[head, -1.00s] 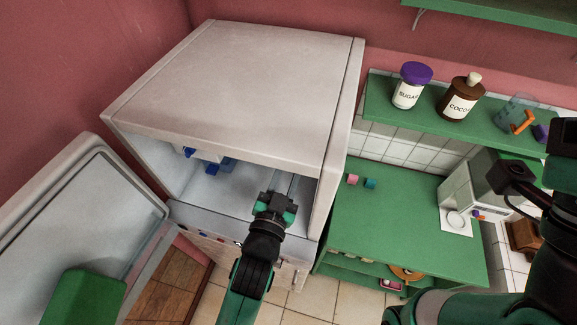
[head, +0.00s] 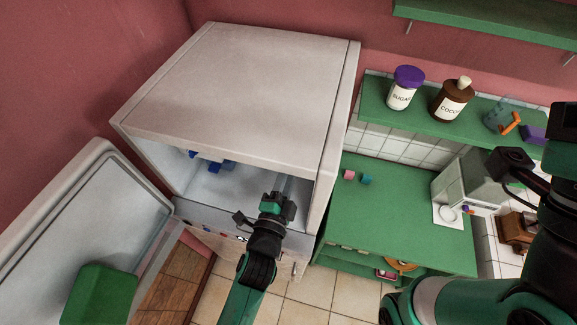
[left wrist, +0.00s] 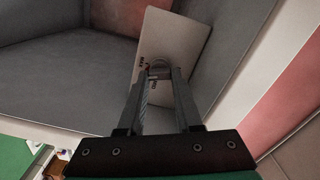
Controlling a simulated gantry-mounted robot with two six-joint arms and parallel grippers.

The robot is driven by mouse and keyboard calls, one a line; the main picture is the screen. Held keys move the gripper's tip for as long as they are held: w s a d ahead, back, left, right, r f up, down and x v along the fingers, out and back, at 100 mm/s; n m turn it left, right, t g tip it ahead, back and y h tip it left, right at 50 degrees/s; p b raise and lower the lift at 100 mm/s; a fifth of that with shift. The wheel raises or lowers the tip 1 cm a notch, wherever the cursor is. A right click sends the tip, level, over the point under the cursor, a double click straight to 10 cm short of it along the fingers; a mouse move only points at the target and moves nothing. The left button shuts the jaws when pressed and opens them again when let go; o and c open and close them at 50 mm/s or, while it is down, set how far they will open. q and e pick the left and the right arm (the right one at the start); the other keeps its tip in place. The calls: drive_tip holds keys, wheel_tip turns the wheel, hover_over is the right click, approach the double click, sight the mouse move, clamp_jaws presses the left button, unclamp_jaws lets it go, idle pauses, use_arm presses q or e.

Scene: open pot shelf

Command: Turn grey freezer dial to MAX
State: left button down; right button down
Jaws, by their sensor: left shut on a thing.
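The freezer (head: 240,90) stands open at the left of the head view. My left gripper (head: 285,186) reaches inside it, near the right inner wall. In the left wrist view the grey dial (left wrist: 159,68) sits on a pale panel (left wrist: 170,35) with small dark marks. The fingertips (left wrist: 160,80) of my left gripper are shut on the dial from both sides. The dial is hidden in the head view. My right arm is at the right edge; its fingers are not seen.
The freezer door (head: 125,210) is swung open at the left, with a green box (head: 100,295) on it. Blue items (head: 220,166) are inside the freezer at the left. A green counter (head: 400,225) and a shelf with jars (head: 405,90) stand to the right.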

use_arm(q)
drive_tip(key=m+p, duration=0.1)
drive_tip(key=m, duration=0.3)
drive_tip(key=shift+p, duration=0.35)
drive_tip(key=shift+m, duration=0.3)
drive_tip(key=c, duration=0.6)
unclamp_jaws()
drive_tip(key=v, duration=1.1)
drive_tip(key=shift+s+a, duration=0.1)
drive_tip(key=shift+s, duration=0.2)
